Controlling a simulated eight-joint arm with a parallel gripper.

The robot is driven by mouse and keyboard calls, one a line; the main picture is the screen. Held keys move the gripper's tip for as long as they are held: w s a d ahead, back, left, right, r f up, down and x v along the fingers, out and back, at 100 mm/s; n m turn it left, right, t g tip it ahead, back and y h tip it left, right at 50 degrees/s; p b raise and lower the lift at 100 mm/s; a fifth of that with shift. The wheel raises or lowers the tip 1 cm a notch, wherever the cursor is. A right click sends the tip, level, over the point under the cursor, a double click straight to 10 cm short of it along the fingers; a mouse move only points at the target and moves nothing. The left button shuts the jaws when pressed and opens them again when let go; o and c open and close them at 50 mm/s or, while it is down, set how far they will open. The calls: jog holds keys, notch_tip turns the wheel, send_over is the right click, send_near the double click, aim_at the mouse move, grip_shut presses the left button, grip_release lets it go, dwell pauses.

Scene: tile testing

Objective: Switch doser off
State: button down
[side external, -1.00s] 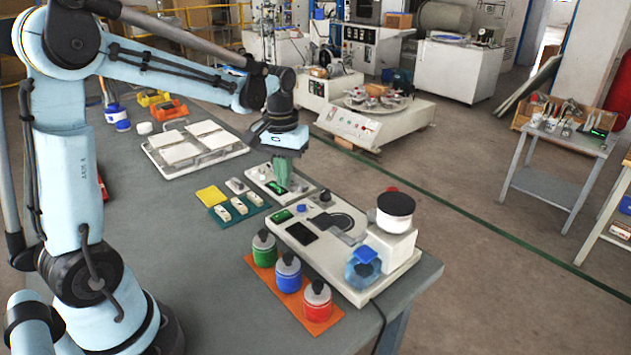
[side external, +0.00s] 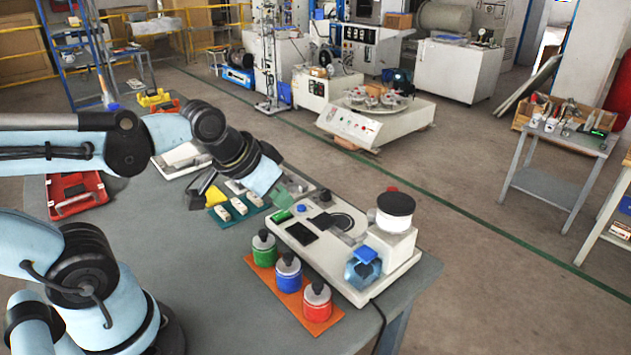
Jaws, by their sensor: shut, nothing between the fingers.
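The doser (side external: 375,290) is most likely the long white machine on the table, with a black-topped white drum (side external: 395,211) and a blue container (side external: 363,266) at its right end. My gripper (side external: 284,197), with green fingers, reaches in from the upper left, tilted. It is shut and empty, just above the doser's left end near the green display. I cannot tell whether it touches anything. Which control is the off switch is unclear.
Green, blue and red-banded jars (side external: 288,273) stand on an orange mat (side external: 255,262) in front of the doser. A teal mat (side external: 221,219) with small white pieces lies left of it. A smaller white device behind is partly hidden by my gripper. A red case (side external: 75,195) lies left.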

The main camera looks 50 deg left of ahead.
jog(key=shift+s+d+f+t, duration=0.15)
jog(key=shift+s+d+t, duration=0.15)
jog(key=shift+s, duration=0.05)
dwell(2.1)
jog(key=n+t+y, duration=0.2)
jog(key=n, duration=0.9)
send_over(283, 213)
jog(key=shift+f, duration=4.3)
jog(key=shift+f, duration=0.15)
